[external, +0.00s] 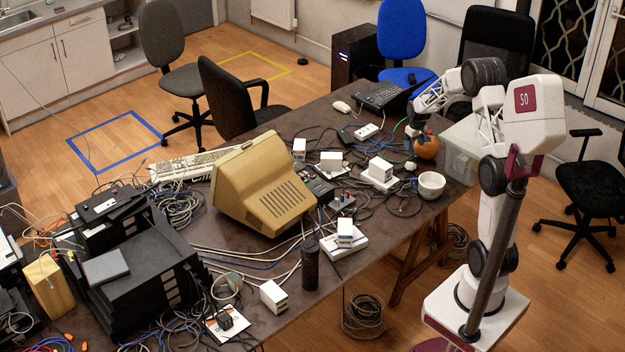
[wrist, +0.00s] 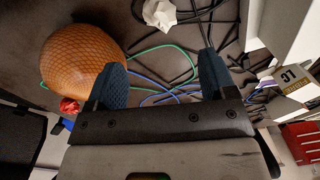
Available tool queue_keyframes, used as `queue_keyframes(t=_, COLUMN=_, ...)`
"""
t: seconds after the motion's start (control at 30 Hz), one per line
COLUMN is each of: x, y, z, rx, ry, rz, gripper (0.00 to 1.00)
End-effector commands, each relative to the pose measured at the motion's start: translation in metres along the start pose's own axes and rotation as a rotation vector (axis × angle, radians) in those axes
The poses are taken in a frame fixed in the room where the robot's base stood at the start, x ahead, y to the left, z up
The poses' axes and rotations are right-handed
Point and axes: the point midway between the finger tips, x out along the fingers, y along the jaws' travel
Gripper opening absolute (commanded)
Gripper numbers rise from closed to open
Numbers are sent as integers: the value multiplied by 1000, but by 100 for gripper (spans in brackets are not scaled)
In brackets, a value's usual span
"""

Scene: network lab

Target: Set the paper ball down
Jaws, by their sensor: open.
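A white crumpled paper ball (wrist: 160,12) lies among the cables at the top of the wrist view, beyond my fingertips and apart from them. In the external view a small pale lump (external: 410,166) on the table may be the same ball; it is too small to be sure. My gripper (wrist: 162,75) is open, its two blue-grey fingers wide apart with only table and cables showing between them. In the external view my gripper (external: 417,131) is low over the far right part of the table, close beside an orange ball (external: 428,148).
The orange ball (wrist: 80,62) is close to my left finger in the wrist view, near a small red object (wrist: 69,105). A translucent box (external: 461,160) and a white bowl (external: 431,185) are nearby. Cables, adapters and a beige monitor (external: 262,188) crowd the table.

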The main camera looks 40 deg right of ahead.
Motion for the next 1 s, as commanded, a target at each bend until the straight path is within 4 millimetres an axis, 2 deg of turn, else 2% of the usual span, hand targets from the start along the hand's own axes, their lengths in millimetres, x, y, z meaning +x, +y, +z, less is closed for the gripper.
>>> queue_keyframes(t=0.17, x=-7, y=-6, z=2, rx=-3, ry=4, rz=2, gripper=77)
queue_keyframes(t=0.27, x=-17, y=-16, z=7, rx=-7, ry=8, rz=4, gripper=77)
queue_keyframes(t=0.47, x=-53, y=-52, z=27, rx=-22, ry=24, rz=11, gripper=77)
queue_keyframes(t=0.77, x=-116, y=-120, z=78, rx=-47, ry=57, rz=23, gripper=77)
queue_keyframes(t=1.0, x=-156, y=-169, z=129, rx=-67, ry=84, rz=30, gripper=77)
